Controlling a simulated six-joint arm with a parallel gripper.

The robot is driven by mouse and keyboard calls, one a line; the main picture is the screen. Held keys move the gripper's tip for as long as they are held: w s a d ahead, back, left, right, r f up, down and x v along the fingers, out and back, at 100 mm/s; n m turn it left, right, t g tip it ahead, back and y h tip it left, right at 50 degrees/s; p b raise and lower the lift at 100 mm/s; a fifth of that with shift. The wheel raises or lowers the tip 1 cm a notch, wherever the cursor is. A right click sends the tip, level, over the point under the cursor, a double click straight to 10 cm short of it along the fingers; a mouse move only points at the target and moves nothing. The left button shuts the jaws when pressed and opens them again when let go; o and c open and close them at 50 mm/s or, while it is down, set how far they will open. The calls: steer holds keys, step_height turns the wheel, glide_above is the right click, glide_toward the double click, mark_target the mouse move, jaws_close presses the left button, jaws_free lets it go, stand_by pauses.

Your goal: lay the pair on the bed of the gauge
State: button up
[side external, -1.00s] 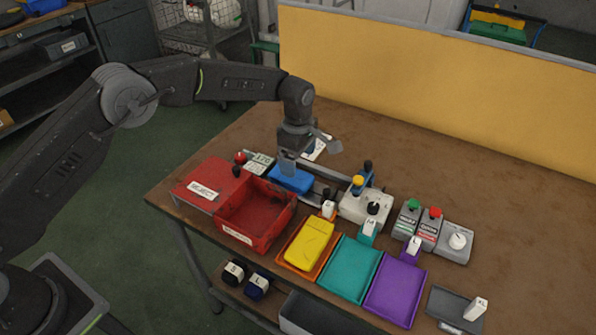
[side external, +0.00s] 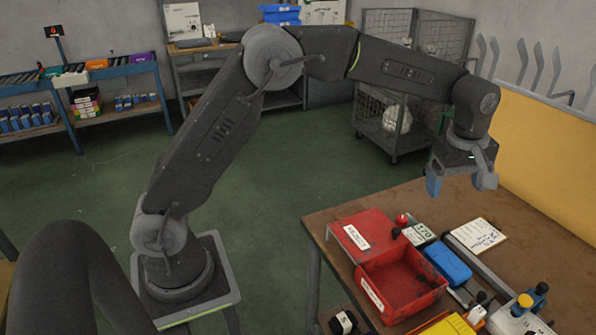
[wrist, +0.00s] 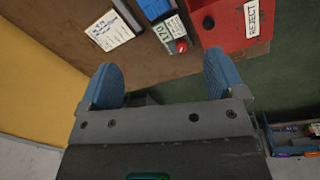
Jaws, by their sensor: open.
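The blue folded pair (side external: 447,262) lies flat on the bed of the gauge (side external: 490,268), beside the red bin. It also shows at the top of the wrist view (wrist: 154,8). The gauge's readout (side external: 418,232) and red knob (side external: 401,219) sit at the pair's far end. My gripper (side external: 460,180) is open and empty, raised well above the table's far edge and clear of the pair. In the wrist view its two blue fingers (wrist: 163,80) stand wide apart with nothing between them.
A red bin (side external: 402,285) with a red lidded part (side external: 362,237) stands left of the gauge. A written card (side external: 477,236) lies behind it. A yellow panel (side external: 545,130) bounds the table's back.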

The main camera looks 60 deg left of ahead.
steer(key=s+a+r+m+t, duration=0.1)
steer(key=s+a+r+m, duration=0.3)
steer(key=s, duration=0.4)
steer(key=s+a+r+m+t, duration=0.25)
steer(key=s+r, duration=0.35)
steer(key=s, duration=0.3)
steer(key=s+a+f+m, duration=0.1)
steer(key=s+f+m, duration=0.1)
steer(key=s, duration=0.5)
steer(key=s+a+f+m, duration=0.2)
steer(key=s+m, duration=0.3)
steer(key=s, duration=0.2)
steer(key=shift+f+t, duration=0.3)
steer(key=shift+t, duration=0.15)
steer(key=shift+m, duration=0.25)
